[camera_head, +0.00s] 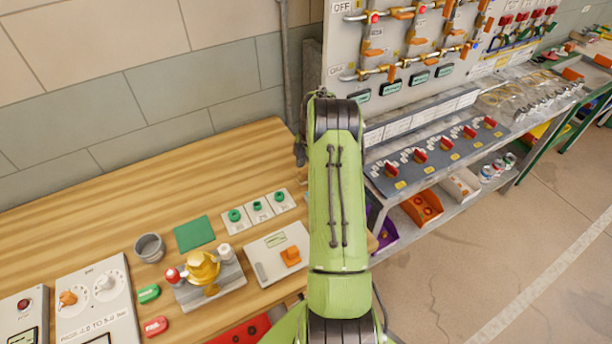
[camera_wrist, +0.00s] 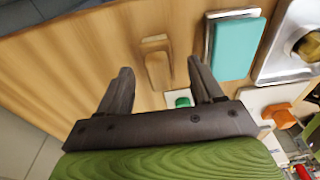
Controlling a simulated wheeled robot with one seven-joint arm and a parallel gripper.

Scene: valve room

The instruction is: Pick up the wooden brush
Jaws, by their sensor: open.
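The wooden brush (camera_wrist: 156,58) shows in the wrist view as a small light-brown piece on the wooden bench top (camera_wrist: 70,60), similar in colour to the wood. It lies ahead of my gripper (camera_wrist: 160,72), roughly between the lines of its two dark fingers. The fingers are wide apart with nothing between them. They appear above the bench, and I cannot tell the exact height. In the head view I cannot make out the brush, and my green arm hides my gripper.
In the wrist view a teal pad (camera_wrist: 236,48) lies right of the brush, and a green knob (camera_wrist: 183,101) is close by. The head view shows a brass valve (camera_head: 203,268), a grey cup (camera_head: 149,248) and an orange-switch panel (camera_head: 277,254). Bare bench (camera_head: 200,165) lies towards the wall.

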